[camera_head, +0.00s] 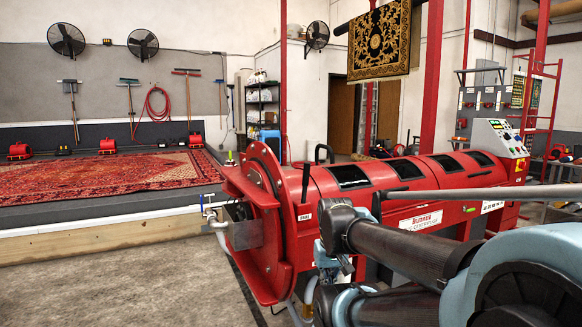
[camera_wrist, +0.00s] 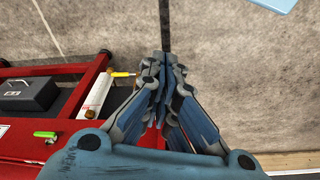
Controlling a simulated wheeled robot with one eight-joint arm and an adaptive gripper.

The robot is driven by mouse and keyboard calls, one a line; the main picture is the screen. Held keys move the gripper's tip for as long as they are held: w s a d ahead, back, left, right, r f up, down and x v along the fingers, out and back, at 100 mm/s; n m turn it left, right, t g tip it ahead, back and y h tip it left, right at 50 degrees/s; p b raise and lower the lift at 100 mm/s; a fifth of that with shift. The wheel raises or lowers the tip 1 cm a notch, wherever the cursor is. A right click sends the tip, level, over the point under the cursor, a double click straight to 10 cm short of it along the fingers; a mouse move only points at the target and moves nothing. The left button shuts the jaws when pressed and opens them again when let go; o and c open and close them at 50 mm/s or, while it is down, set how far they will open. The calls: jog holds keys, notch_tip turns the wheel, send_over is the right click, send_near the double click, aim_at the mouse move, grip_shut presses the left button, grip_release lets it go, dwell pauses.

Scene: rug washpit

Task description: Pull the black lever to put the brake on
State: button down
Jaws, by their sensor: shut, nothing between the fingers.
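The black lever (camera_head: 305,182) stands upright at the left end of the red centrifuge (camera_head: 335,184), just behind its large round end ring, above a small white label. My gripper (camera_wrist: 161,62) shows in the wrist view, with its fingers together and nothing between them, above the grey floor. I cannot make out the lever in the wrist view. In the head view my arm crosses the lower right in front of the centrifuge, and I cannot make out the fingertips there.
A red frame (camera_wrist: 100,72) lies at the left of the wrist view, with a black box (camera_wrist: 30,94) and a white cylinder (camera_wrist: 95,96). A patterned rug (camera_head: 100,177) lies on a platform at the left. The floor (camera_head: 130,270) in front of it is clear.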

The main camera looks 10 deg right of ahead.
jog(key=shift+w+a, duration=0.15)
jog(key=shift+w, duration=0.35)
jog(key=w+a+r+n+g, duration=0.1)
jog(key=w+r+n, duration=0.2)
jog(key=w+r, duration=2.1)
jog(key=w+a+r+n+g, duration=0.1)
jog(key=w+r, duration=0.5)
jog(key=w, duration=0.5)
jog(key=w+a+r+n, duration=0.1)
jog(key=w+a+r, duration=0.1)
jog(key=w+r, duration=0.4)
jog(key=w, duration=0.5)
jog(key=shift+w+a+n+g+h, duration=0.15)
jog(key=shift+w+n+g+h, duration=0.25)
